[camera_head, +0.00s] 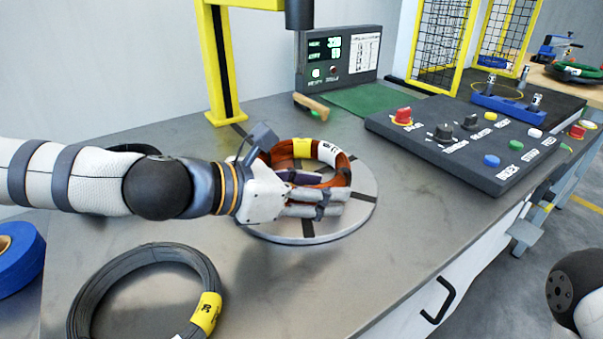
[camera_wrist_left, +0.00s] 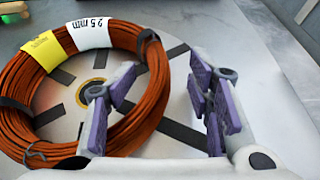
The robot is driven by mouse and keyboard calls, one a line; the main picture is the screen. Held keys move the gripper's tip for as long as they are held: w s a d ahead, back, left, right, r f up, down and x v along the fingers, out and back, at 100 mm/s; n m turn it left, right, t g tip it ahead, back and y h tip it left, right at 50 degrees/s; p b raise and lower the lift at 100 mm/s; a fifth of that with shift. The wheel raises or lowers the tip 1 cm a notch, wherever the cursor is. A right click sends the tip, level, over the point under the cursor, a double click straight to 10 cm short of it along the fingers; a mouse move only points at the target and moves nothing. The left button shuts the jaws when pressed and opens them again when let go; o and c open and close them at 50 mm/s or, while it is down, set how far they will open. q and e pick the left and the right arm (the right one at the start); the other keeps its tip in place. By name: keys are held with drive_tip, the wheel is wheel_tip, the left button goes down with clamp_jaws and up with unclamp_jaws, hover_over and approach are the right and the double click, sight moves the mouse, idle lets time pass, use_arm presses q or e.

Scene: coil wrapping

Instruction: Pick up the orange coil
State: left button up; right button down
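The orange coil (camera_head: 337,166) lies on a round grey turntable (camera_head: 361,203) on the workbench. It has a yellow tag and a white tag, which reads 2.5 mm in the left wrist view (camera_wrist_left: 150,100). My left gripper (camera_head: 318,194) is at the near side of the coil and hides part of it. In the left wrist view my left gripper (camera_wrist_left: 160,92) is open, with one finger over the inside of the ring and the other outside it. The coil's side lies between the fingers, with a clear gap to the outer finger. My right gripper is out of view.
A dark coil (camera_head: 92,291) with a yellow tag lies at the front left, beside a blue roll (camera_head: 18,262). A yellow post (camera_head: 222,75) stands behind the turntable. A control panel (camera_head: 470,140) with buttons is at right. Bare bench lies in front of the turntable.

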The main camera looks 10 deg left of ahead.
use_arm(q)
clamp_jaws()
drive_tip(key=shift+r, duration=0.15)
idle(0.4)
